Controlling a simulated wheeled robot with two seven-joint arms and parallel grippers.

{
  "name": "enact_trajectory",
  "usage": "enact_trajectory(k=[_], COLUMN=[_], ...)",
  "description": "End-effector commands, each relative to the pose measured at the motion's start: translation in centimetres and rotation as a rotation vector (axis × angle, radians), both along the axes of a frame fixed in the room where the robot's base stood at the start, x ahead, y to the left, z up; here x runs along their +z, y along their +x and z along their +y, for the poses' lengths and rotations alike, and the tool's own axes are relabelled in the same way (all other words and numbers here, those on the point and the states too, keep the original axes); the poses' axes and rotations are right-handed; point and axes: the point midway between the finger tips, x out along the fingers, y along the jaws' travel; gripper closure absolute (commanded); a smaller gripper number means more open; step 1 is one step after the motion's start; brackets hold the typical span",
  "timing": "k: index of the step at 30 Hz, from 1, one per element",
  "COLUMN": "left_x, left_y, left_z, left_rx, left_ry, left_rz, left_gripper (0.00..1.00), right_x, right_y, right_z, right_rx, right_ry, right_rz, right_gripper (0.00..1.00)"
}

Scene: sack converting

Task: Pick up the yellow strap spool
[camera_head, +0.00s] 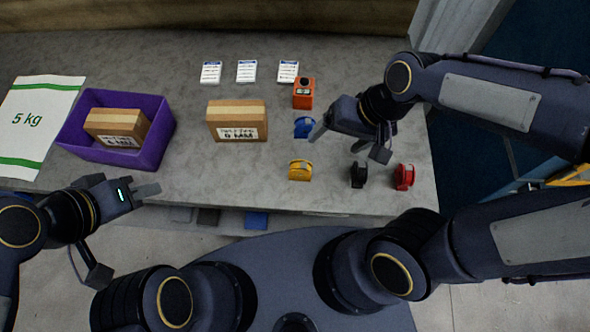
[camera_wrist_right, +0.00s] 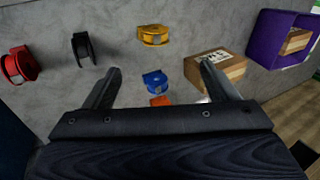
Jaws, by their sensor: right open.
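The yellow strap spool (camera_head: 300,170) stands on the grey table near its front edge, in the middle right of the head view. In the right wrist view the yellow spool (camera_wrist_right: 153,36) is at the top centre, beyond the fingertips. My right gripper (camera_head: 318,138) is open and empty, above the table close to the blue spool (camera_head: 304,127). In the right wrist view the blue spool (camera_wrist_right: 154,82) shows between the two fingers. My left gripper (camera_head: 150,188) is at the table's front left edge, apart from every spool; its jaw opening is unclear.
A black spool (camera_head: 358,175) and a red spool (camera_head: 404,177) stand right of the yellow one. An orange device (camera_head: 303,92), a carton (camera_head: 237,120), several white cards (camera_head: 246,71), a purple bin (camera_head: 160,140) holding another carton, and a white sack (camera_head: 38,120) lie around. Table left of the yellow spool is clear.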

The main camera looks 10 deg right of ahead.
Motion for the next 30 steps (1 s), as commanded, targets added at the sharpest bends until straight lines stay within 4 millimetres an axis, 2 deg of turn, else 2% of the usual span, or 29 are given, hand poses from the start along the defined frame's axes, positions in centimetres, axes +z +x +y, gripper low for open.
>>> enact_trajectory(k=[1,3,9,15,25,30], left_x=[-0.4,-0.7,-1.2,-1.3,-1.5,-1.4], left_y=[0.0,0.0,0.0,0.0,0.0,0.0], left_z=[0.0,0.0,0.0,0.0,0.0,0.0], left_rx=[0.0,0.0,0.0,0.0,0.0,0.0], left_ry=[0.0,0.0,0.0,0.0,0.0,0.0], left_rz=[0.0,0.0,0.0,0.0,0.0,0.0], left_gripper=[0.7,0.7,0.7,0.7,0.7,0.7], right_x=[-2.0,-4.1,-8.8,-10.8,-14.4,-17.1], right_y=[0.7,1.6,3.4,4.1,4.1,4.0], right_z=[1.3,2.6,4.8,5.5,5.7,6.1], right_rx=[0.009,-0.003,-0.044,-0.068,-0.071,-0.071], right_ry=[-0.04,-0.101,-0.28,-0.367,-0.376,-0.375], right_rz=[0.061,0.115,0.174,0.172,0.174,0.175], right_gripper=[0.2,0.2,0.2,0.2,0.2,0.2])
